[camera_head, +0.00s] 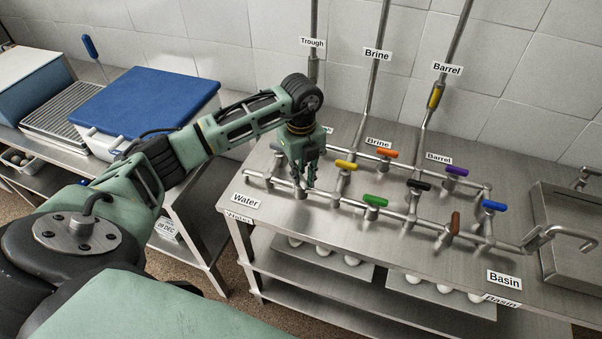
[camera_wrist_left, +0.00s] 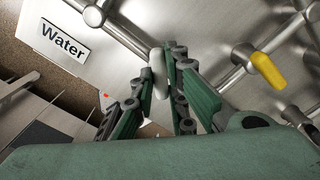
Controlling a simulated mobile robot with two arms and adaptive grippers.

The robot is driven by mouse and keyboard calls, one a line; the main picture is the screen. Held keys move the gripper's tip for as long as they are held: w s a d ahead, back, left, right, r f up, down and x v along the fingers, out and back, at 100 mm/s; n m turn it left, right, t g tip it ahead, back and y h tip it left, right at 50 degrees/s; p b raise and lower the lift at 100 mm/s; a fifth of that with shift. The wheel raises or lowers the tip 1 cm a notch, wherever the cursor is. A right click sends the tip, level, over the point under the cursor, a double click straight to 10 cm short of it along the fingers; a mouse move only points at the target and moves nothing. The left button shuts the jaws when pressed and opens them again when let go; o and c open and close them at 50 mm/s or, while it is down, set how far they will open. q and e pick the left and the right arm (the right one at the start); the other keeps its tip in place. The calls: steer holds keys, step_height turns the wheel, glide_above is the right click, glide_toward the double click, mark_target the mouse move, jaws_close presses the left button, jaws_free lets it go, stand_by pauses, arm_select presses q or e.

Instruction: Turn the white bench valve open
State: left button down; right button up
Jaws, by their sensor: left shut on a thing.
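The white valve handle (camera_wrist_left: 157,72) shows in the left wrist view as a short pale lever, between the fingers of my left gripper (camera_wrist_left: 160,98). The fingers are closed around it. In the head view my left gripper (camera_head: 304,182) points down onto the pipework at the left part of the steel bench (camera_head: 310,230), near the Water label (camera_head: 245,201). There the fingers hide most of the white handle, so its angle to the pipe is hard to tell. My right gripper is not in view.
Other handles stand close by: yellow (camera_head: 346,165), green (camera_head: 375,200), orange (camera_head: 387,153), black (camera_head: 417,185), purple (camera_head: 456,170), brown (camera_head: 452,224) and blue (camera_head: 494,206). A basin (camera_head: 575,235) is at the right. A blue-lidded box (camera_head: 150,100) stands at the left.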

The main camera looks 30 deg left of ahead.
mark_target(301, 176)
arm_select(q)
steer(key=n, duration=0.4)
steer(key=shift+n, duration=2.3)
steer(key=c, duration=1.7)
jaws_free()
steer(key=shift+c, duration=0.2)
steer(key=shift+r, duration=0.15)
step_height(301, 176, up, 12)
